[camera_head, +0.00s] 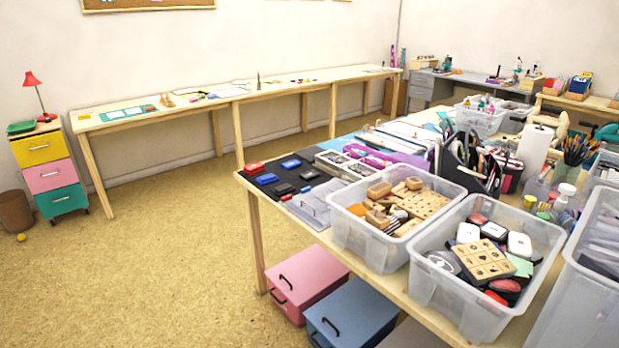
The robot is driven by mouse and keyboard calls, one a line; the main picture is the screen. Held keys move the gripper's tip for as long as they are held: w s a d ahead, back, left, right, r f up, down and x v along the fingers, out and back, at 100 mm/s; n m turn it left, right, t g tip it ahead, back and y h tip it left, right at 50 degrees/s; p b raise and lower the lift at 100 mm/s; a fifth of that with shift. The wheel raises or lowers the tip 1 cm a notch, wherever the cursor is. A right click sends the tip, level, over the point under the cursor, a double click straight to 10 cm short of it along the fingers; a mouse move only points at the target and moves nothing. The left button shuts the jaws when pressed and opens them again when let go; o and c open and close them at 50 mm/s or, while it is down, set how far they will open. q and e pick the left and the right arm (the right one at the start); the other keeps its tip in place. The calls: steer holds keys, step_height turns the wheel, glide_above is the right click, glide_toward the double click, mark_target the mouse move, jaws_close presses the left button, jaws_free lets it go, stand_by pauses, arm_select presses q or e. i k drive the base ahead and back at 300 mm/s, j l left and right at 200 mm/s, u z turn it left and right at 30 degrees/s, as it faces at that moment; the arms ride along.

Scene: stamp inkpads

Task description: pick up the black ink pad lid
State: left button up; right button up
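A black piece (283,188) lies in the front row beside a blue one (267,179) and a red one (254,168). At this size I cannot tell which black piece is the lid and which is the pad. Neither of my grippers is in view.
Clear bins of wooden stamps (345,230) and ink pads (430,290) stand right of the mat. Pink (308,280) and blue (352,312) boxes sit under the table. Open floor (150,270) lies left. A long bench (300,85) runs along the wall.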

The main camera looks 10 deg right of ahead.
mark_target(312, 174)
steer(key=i+j+z, duration=0.1)
steer(key=i+j, duration=0.3)
steer(key=i, duration=0.15)
steer(key=i+j+z, duration=0.1)
steer(key=i+j, duration=0.3)
steer(key=i, duration=0.1)
